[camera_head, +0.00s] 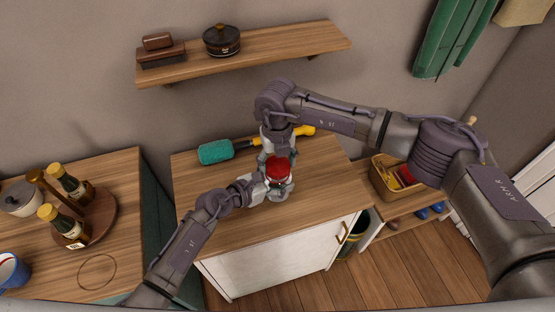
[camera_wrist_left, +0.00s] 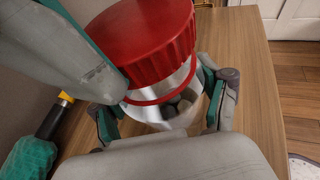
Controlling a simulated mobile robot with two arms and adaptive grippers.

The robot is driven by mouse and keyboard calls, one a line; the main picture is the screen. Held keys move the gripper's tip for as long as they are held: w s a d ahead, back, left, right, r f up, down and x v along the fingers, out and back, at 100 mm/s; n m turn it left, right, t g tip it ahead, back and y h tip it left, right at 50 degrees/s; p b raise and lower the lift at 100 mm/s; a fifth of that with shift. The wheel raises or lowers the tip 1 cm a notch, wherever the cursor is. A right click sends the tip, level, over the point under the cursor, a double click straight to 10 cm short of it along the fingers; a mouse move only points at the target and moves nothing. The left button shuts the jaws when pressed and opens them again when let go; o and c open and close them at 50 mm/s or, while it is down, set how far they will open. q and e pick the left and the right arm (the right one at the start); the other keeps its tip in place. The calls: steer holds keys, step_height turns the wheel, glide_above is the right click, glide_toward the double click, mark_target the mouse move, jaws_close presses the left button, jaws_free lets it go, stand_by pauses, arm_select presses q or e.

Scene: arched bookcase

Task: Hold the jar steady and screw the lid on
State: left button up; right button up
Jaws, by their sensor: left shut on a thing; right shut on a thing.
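The clear jar (camera_wrist_left: 180,106) holds several grey and dark pieces and stands on the wooden cabinet top (camera_head: 215,185). My left gripper (camera_head: 272,187) is shut on the jar, with a finger on either side of its body in the left wrist view. The red ribbed lid (camera_head: 279,169) is over the jar mouth; it also shows large in the left wrist view (camera_wrist_left: 145,40). My right gripper (camera_head: 276,157) comes from behind and is shut on the lid.
A teal brush (camera_head: 215,151) with a yellow handle lies behind the jar. A wall shelf (camera_head: 270,47) with a dark pot is above. A side table with bottles on a round tray (camera_head: 103,212) is left; a basket (camera_head: 382,178) is right. The cabinet's front top is clear.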

steer(key=shift+f, duration=0.6)
stand_by(0.3)
steer(key=m, duration=0.6)
steer(key=shift+m, duration=0.3)
steer(key=m, duration=1.2)
steer(key=shift+m, duration=0.4)
steer(key=m, duration=0.6)
steer(key=shift+m, duration=0.4)
steer(key=o, duration=0.8)
steer(key=shift+c, duration=0.2)
